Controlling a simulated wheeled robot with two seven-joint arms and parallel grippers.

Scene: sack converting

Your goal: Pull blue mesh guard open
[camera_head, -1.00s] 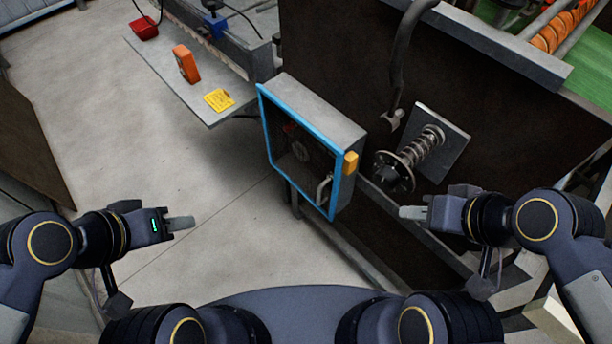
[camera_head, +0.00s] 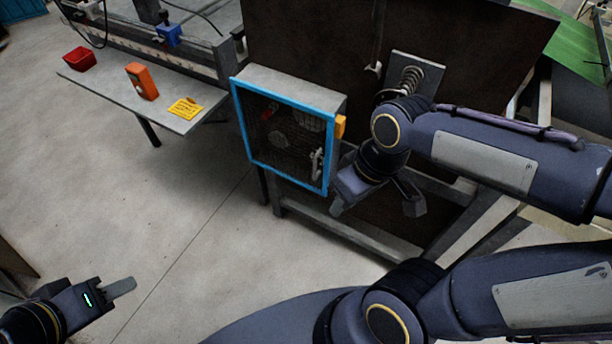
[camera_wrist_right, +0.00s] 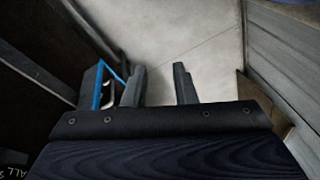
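The blue-framed mesh guard (camera_head: 283,180) covers the front of a grey box and looks shut. Its metal pull handle (camera_head: 317,164) is on its right side, below a yellow block (camera_head: 340,126) on the box. In the head view my right gripper (camera_head: 340,200) is just right of the guard's lower right corner, apart from the handle. In the right wrist view my right gripper (camera_wrist_right: 160,84) is open and empty; the blue frame (camera_wrist_right: 98,88) and handle (camera_wrist_right: 110,84) lie left of its fingers. My left gripper (camera_head: 122,287) is low at the left, far from the guard; its fingers overlap from this angle.
A grey shelf (camera_head: 110,92) left of the box holds a red bin (camera_head: 79,59), an orange device (camera_head: 142,81) and a yellow note (camera_head: 185,108). A spring-loaded spindle (camera_head: 412,78) sticks out right of the box, close to my right arm. Floor left of the guard is clear.

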